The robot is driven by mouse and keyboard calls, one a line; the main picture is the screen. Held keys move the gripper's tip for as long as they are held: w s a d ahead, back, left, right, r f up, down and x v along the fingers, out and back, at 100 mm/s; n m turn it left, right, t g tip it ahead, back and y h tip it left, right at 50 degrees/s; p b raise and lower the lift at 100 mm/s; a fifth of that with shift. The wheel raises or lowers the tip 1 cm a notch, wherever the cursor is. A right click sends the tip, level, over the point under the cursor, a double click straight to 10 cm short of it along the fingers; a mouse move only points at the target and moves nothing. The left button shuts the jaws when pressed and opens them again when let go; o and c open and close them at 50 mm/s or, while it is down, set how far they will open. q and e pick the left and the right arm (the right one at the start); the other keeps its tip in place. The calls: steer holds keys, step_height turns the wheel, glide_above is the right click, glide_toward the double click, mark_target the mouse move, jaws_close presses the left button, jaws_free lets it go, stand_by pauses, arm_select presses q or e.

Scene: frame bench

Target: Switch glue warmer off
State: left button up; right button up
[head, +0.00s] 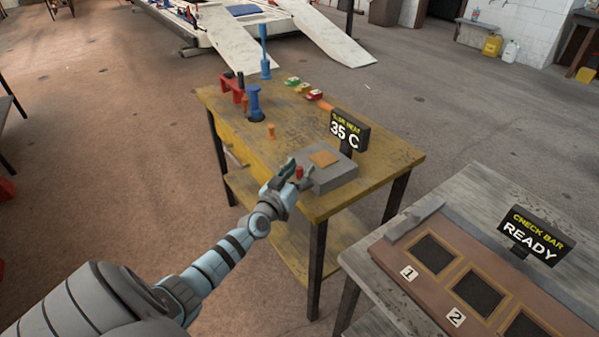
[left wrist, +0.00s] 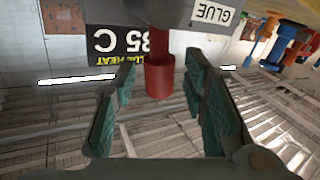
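The glue warmer (head: 333,178) is a grey box with an orange-tan patch on top, near the front right corner of the yellow bench. Its black sign (head: 347,131) reads 35 C, and the sign shows upside down in the left wrist view (left wrist: 118,42). A red knob (head: 299,172) stands at its left side; it also shows in the left wrist view (left wrist: 160,78). My left gripper (head: 287,174) is at this knob. In the left wrist view its fingers (left wrist: 160,92) are apart, with the knob between or just beyond their tips; contact is not clear. My right gripper is not in view.
The yellow bench (head: 400,165) also holds a red rack (head: 232,88), a blue tool (head: 254,103) and several small coloured blocks (head: 303,88). At right, a second table (head: 480,190) bears a numbered board and a READY sign (head: 531,236). Open floor lies left.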

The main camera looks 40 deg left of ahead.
arm_select(q)
jaws_close()
steer(key=p, duration=0.1)
steer(key=n+p, duration=0.1)
steer(key=p, duration=0.1)
steer(key=shift+w+a+r+g, duration=0.1)
steer(key=shift+a+r+g, duration=0.2)
steer(key=shift+a, duration=0.1)
steer(key=n, duration=0.1)
steer(key=a+f+n+g+h+p, duration=0.1)
steer(key=shift+w+a+f+n, duration=0.15)
steer(key=shift+w+n, duration=0.1)
steer(key=shift+n, duration=0.15)
steer(key=shift+a+f+n+g, duration=0.15)
steer(key=shift+f+n+g, duration=0.15)
steer(key=shift+g, duration=0.1)
steer(key=shift+o, duration=0.6)
jaws_free()
